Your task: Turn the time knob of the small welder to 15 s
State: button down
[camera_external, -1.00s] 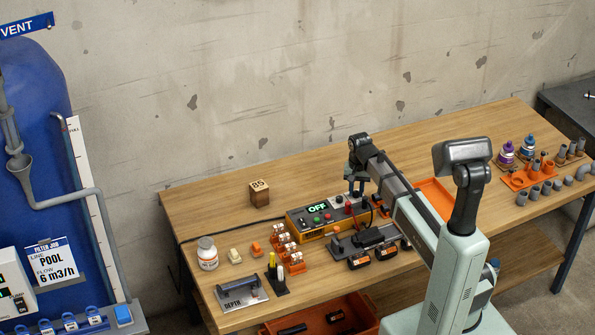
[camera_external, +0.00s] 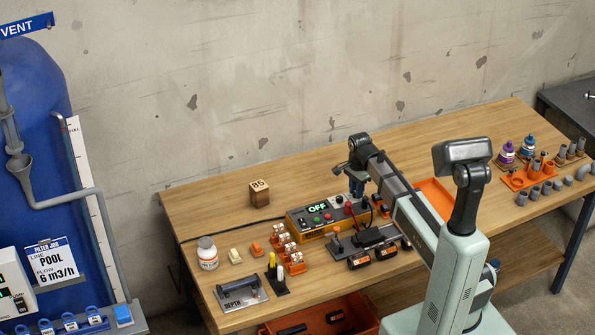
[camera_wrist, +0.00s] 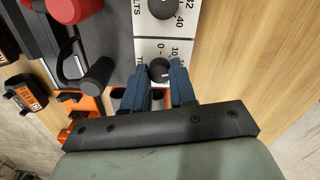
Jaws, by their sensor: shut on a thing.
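The small welder (camera_external: 300,220) is a dark box with an orange base on the bench, its green display reading OFF. In the wrist view its white dial plates (camera_wrist: 165,48) show, one with part of the word VOLTS and a large black knob (camera_wrist: 161,6). Below it is the smaller black time knob (camera_wrist: 159,70), with a 0 and a partly hidden 10 printed around it. My gripper (camera_wrist: 162,78) has its two blue fingers shut on the time knob, one on each side. The fingers hide part of its scale, and the 15 mark is not readable.
A red knob (camera_wrist: 75,8) and a black-handled tool (camera_wrist: 90,80) lie left of the gripper in the wrist view. Black-and-orange battery packs (camera_external: 360,260) sit in front of the welder. A wooden block (camera_external: 259,193) stands behind it. Bare bench lies to the right in the wrist view.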

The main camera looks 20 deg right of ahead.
jog(key=shift+m, duration=0.3)
jog(key=c, duration=0.9)
grip_release()
notch_tip(320, 180, up, 14)
jog(key=shift+f, duration=0.1)
dwell(0.4)
